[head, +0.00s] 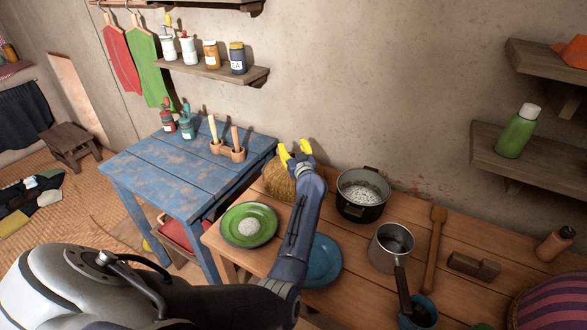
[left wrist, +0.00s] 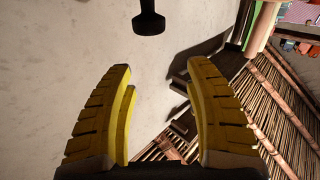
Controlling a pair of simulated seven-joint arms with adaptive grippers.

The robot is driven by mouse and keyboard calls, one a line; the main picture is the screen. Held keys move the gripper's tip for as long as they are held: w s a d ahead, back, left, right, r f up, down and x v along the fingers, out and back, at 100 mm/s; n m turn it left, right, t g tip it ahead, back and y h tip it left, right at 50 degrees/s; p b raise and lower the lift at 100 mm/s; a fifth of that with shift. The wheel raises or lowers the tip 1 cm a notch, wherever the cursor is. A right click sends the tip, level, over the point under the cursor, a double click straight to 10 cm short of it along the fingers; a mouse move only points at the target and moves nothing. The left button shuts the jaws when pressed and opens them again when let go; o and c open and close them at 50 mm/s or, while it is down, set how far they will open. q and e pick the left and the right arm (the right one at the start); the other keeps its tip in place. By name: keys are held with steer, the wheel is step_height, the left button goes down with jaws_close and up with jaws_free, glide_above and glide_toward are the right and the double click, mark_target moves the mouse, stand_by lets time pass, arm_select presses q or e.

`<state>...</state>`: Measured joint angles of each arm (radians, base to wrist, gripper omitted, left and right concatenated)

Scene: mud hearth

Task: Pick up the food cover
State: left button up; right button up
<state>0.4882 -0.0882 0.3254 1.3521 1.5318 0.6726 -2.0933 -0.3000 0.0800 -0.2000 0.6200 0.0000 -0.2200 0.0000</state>
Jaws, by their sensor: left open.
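A brown woven dome, which looks like the food cover (head: 276,182), sits at the far left corner of the wooden table in the head view. My left forearm and gripper hide its right side and part of its top. My left gripper (head: 295,152) is open, with yellow fingers just above and behind the dome in that picture; I cannot tell whether it touches. In the left wrist view the fingers (left wrist: 161,112) are spread with nothing held between them. A dark knob-shaped thing (left wrist: 149,22) shows beyond them, and I cannot tell what it is. My right gripper is not in view.
On the wooden table, a green plate (head: 262,213) and blue plate (head: 328,262) lie near my left arm. A black pot (head: 362,212) and metal saucepan (head: 384,262) stand to the right. A blue table (head: 165,167) adjoins at left, with two wooden mortars (head: 238,155).

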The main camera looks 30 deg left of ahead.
mark_target(294, 156)
arm_select(q)
steer(key=shift+m+g+h, duration=0.5)
steer(key=shift+g+h, duration=0.2)
steer(key=shift+h, duration=0.1)
steer(key=d+f, duration=0.1)
steer(key=s+f, duration=0.1)
steer(key=f, duration=0.1)
steer(key=d+f, duration=0.1)
steer(key=shift+s+d+f, duration=0.15)
steer(key=shift+d, duration=0.2)
steer(key=shift+x, duration=2.45)
steer(key=shift+f, duration=0.1)
jaws_close()
